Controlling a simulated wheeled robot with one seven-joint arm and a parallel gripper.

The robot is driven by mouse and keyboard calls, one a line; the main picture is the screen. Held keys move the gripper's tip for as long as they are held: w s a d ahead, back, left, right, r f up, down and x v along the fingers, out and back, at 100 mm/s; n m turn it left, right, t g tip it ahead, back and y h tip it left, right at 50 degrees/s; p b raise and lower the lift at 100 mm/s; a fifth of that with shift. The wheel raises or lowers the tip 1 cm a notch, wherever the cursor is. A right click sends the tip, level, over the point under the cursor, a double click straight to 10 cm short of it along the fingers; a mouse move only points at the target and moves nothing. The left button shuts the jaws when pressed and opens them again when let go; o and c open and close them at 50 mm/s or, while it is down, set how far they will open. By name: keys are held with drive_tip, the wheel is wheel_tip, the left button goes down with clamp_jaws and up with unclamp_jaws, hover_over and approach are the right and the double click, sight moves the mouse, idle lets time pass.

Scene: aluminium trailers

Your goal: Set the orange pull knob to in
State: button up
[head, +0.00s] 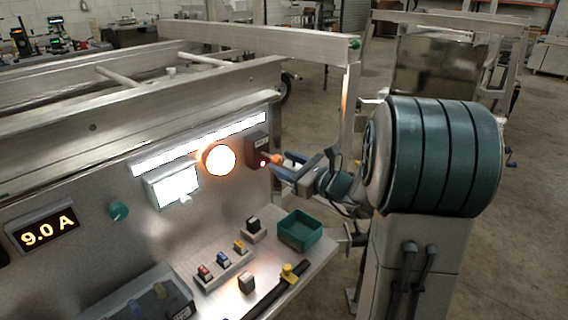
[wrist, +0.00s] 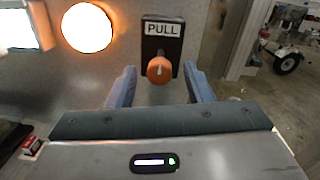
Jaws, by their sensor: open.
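The orange pull knob (wrist: 159,70) sticks out of a dark plate labelled PULL (wrist: 162,30) on the aluminium panel. In the head view the knob (head: 277,160) shows at the panel's right end, beside a small red light (head: 263,163). My gripper (wrist: 160,88) is open, with one blue finger on each side of the knob in the wrist view. A gap shows between each finger and the knob, and I see no contact. In the head view my gripper (head: 284,166) is right at the knob, and its fingers partly overlap there.
A round glowing lamp (head: 219,158) and a lit white screen (head: 174,187) are left of the knob. Below, a shelf holds a green tray (head: 300,230), coloured switches (head: 222,259) and a yellow-handled tool (head: 290,272). A trailer post (head: 350,110) stands behind my gripper.

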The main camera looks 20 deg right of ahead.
sight(282, 161)
drive_tip(key=shift+w+a, duration=0.25)
drive_tip(key=shift+w, duration=0.15)
drive_tip(key=shift+c, duration=0.4)
clamp_jaws()
drive_tip(key=shift+b+x, duration=0.35)
drive_tip(key=shift+x, duration=1.3)
drive_tip(key=shift+r, duration=0.1)
drive_tip(key=shift+o, duration=0.4)
unclamp_jaws()
drive_tip(key=shift+d, duration=0.1)
